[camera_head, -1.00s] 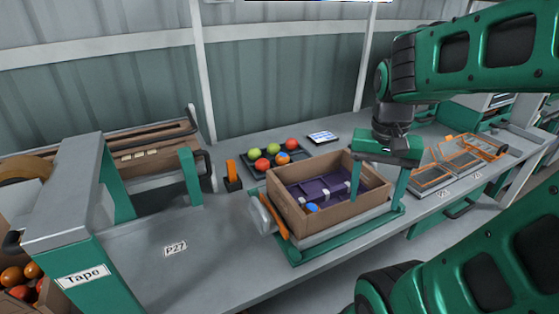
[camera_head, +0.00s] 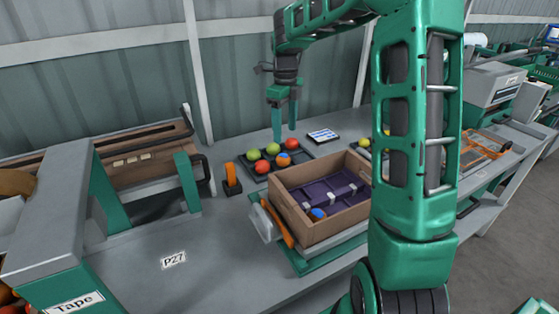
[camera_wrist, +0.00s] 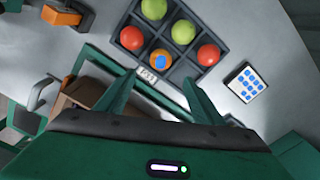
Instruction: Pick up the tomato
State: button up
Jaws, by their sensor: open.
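Several tomatoes sit in a dark divided tray (camera_head: 312,157) at the back of the bench. They are a blue-marked orange tomato (camera_head: 283,160), two green tomatoes (camera_head: 253,155) and two red tomatoes (camera_head: 262,167). In the wrist view, the blue-marked tomato (camera_wrist: 161,61) lies just beyond the space between my fingertips, beside a red tomato (camera_wrist: 209,55). My gripper (camera_head: 284,134) points down above the tray's back side. It is open and empty, with both fingers (camera_wrist: 160,82) apart in the wrist view.
An orange-and-black holder (camera_head: 231,178) stands left of the tray. A white tablet-like panel (camera_head: 323,136) lies behind. The bench near the P27 label (camera_head: 174,260) is clear.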

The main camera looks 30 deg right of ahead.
aim_at(282, 155)
jog(key=shift+m, duration=0.3)
jog(key=f, duration=0.7)
jog(key=w+f, duration=0.1)
jog(key=f, duration=0.3)
jog(key=shift+w+a, duration=0.1)
jog(key=shift+a, duration=0.1)
jog(key=shift+c, duration=0.5)
jog(key=c, duration=0.7)
